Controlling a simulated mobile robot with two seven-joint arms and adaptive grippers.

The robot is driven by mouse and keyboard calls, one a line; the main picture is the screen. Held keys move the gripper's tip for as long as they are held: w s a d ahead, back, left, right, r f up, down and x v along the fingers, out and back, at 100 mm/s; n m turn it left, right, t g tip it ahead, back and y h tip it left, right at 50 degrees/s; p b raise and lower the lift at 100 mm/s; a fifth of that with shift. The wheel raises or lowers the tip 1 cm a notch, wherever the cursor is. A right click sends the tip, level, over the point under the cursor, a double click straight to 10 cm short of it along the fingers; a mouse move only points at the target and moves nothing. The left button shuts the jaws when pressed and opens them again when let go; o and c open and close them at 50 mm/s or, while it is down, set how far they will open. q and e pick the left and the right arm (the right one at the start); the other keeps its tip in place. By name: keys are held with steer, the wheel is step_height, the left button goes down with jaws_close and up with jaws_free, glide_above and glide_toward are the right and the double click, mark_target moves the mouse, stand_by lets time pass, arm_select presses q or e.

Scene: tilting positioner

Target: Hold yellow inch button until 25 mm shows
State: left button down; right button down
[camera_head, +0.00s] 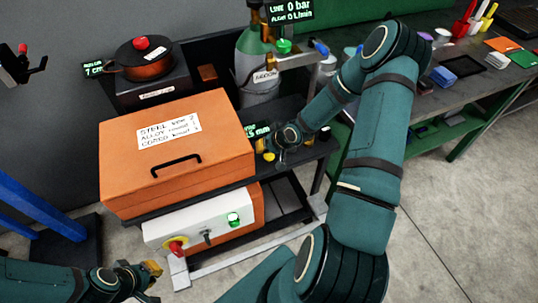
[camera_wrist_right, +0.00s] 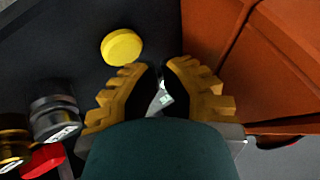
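The yellow button (camera_wrist_right: 121,47) is a round disc on a dark panel in the right wrist view. In the head view my right wrist (camera_head: 288,135) hangs over the dark panel beside the orange box. The green mm display (camera_head: 257,131) there is partly hidden; its reading ends in about ".5 mm". My left gripper (camera_head: 148,270) is at the lower left, its opening unclear.
The orange box (camera_head: 185,160) borders the panel. Black (camera_wrist_right: 53,118), brass (camera_wrist_right: 14,142) and red (camera_wrist_right: 42,160) knobs stand left of my right gripper in its wrist view. A gas cylinder (camera_head: 258,70) stands behind. A white control box (camera_head: 205,228) sits below the orange box.

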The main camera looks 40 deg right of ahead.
mark_target(265, 155)
steer(key=shift+f, duration=0.1)
steer(key=shift+f, duration=0.35)
steer(key=shift+f+b, duration=0.5)
stand_by(0.6)
steer(key=shift+r, duration=0.1)
stand_by(1.8)
steer(key=shift+r+p, duration=0.85)
steer(key=shift+r+p, duration=2.15)
steer(key=shift+r, duration=0.4)
